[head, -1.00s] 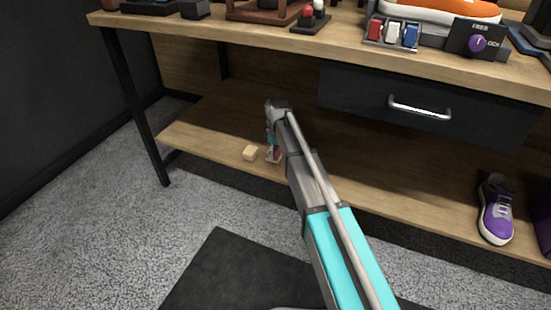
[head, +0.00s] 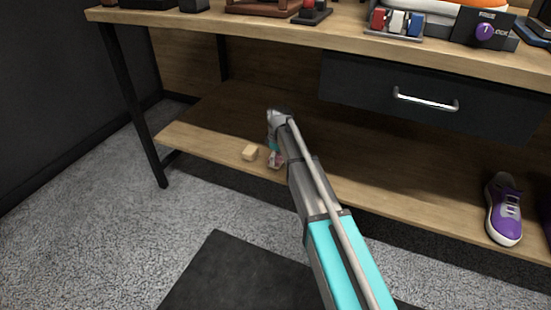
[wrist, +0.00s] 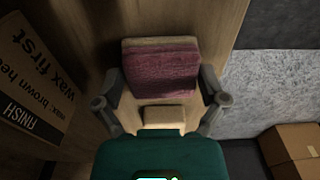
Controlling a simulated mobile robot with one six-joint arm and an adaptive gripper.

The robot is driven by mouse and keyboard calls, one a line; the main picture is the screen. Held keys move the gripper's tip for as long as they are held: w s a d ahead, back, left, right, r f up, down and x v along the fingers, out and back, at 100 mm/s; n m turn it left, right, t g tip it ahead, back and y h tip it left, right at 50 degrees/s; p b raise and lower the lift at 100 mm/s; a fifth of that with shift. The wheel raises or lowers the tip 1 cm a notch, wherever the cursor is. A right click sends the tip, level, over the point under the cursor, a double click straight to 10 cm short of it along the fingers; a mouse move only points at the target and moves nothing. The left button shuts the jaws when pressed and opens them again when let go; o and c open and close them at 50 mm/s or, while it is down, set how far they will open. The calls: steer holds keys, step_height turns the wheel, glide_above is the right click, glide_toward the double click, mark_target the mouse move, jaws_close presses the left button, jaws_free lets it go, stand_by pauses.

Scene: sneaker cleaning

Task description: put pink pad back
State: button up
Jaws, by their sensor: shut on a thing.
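The pink pad (wrist: 160,72) has a tan edge and sits between the fingers of my gripper (wrist: 164,92) in the wrist view. The fingers are shut on its two sides. In the head view my gripper (head: 274,157) is low over the front left part of the lower shelf (head: 205,145), and a bit of pink pad shows there. I cannot tell whether the pad touches the shelf. A small tan block (head: 250,153) is on the shelf just left of my gripper. A tan block (wrist: 164,117) also shows below the pad in the wrist view.
A printed card (wrist: 32,80) with "wax first" and "FINISH" is at left in the wrist view. A cardboard box (wrist: 292,148) is at lower right. The drawer (head: 425,100) hangs above the shelf, and a purple sneaker (head: 504,210) stands at the shelf's right.

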mark_target(278, 157)
steer(key=shift+f, duration=0.2)
steer(key=o, duration=0.7)
steer(key=shift+o, duration=0.2)
steer(key=shift+r, duration=0.15)
step_height(278, 157, up, 12)
steer(key=p, duration=1.2)
steer(key=shift+d, duration=0.3)
steer(key=shift+s, duration=0.1)
